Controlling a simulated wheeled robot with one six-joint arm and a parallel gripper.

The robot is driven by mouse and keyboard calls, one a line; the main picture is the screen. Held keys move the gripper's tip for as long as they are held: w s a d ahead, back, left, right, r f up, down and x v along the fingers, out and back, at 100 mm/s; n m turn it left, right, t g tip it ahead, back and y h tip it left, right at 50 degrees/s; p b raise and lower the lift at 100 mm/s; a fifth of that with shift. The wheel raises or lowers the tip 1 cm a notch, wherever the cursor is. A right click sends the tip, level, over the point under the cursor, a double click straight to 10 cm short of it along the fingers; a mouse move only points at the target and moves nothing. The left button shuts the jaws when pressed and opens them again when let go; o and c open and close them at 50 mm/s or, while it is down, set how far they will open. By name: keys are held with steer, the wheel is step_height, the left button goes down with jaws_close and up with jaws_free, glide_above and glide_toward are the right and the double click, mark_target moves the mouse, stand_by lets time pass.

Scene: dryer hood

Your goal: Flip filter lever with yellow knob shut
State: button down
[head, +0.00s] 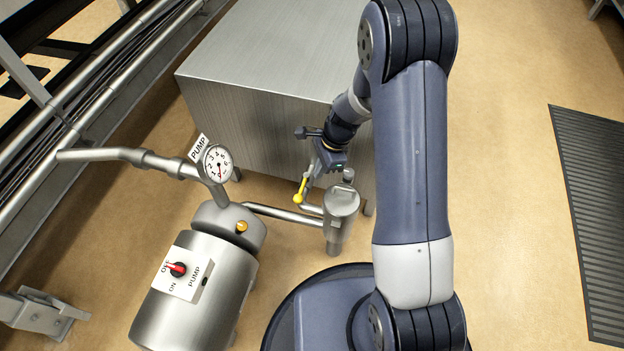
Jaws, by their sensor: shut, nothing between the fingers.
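The filter lever's yellow knob (298,198) shows on a short yellow stem, to the left of the metal filter housing (341,207). The stem slants up and right from the knob toward my gripper. My gripper (312,178) is shut and empty, just above and right of the knob, close to the lever. I cannot tell whether it touches the lever. The gripper hides the upper part of the lever and its joint with the filter.
A steel box (255,100) stands behind the gripper. A pump (200,290) with a red switch (177,269), an orange knob (241,226) and a gauge (218,163) stands at left. A pipe (280,213) joins it to the filter. Open floor lies at right, by a dark grate (600,200).

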mark_target(298, 198)
steer(key=shift+w+f, duration=0.1)
steer(key=b+x, duration=0.4)
steer(key=x, duration=0.6)
steer(key=shift+a, duration=0.1)
stand_by(0.5)
